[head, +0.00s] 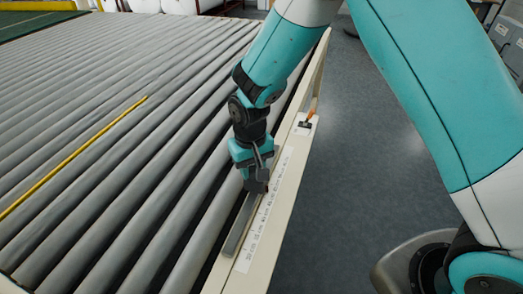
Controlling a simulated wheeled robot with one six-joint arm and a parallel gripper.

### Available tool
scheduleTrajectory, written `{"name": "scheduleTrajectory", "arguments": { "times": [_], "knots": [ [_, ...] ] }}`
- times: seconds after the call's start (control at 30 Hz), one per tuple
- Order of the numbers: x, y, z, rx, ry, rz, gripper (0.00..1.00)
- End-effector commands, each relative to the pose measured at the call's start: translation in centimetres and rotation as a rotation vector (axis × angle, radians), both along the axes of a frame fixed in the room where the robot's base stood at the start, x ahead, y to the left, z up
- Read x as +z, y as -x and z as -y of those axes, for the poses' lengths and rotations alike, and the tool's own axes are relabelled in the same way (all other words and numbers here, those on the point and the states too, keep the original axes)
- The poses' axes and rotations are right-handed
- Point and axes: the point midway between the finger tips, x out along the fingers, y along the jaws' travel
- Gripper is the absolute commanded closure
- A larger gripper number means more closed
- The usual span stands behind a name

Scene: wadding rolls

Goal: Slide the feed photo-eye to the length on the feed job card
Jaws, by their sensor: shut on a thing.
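My gripper (258,183) points down over the conveyor's side rail and is shut on the feed photo-eye, a small dark block mostly hidden by the fingers. The photo-eye sits at the upper end of the visible part of a grey slide bar (237,231). A white scale strip (262,215) with printed numbers runs along the rail just right of the bar. Its figures are too small to read. I cannot make out a feed job card in this view.
Grey rollers (110,130) fill the left, crossed by a yellow strip (75,155). A small black and orange fitting (307,122) stands on the cream side rail (285,215) beyond my gripper. Grey floor (350,130) lies open to the right. White rolls (180,6) lie at the back.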

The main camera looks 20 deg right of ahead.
Motion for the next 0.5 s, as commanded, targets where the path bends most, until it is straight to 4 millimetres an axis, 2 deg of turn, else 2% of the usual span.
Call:
{"name": "scheduleTrajectory", "arguments": {
  "times": [0.03, 0.17, 0.47, 0.5],
  "knots": [
    [0.03, 0.52, -0.64, 0.004, -0.006, 0.007, 1.00],
    [0.06, 1.36, -1.14, 0.000, -0.007, 0.009, 1.00],
    [0.08, 1.44, -1.18, -0.002, -0.006, 0.009, 1.00],
    [0.08, 1.44, -1.18, -0.002, -0.006, 0.009, 0.60]
  ]
}}
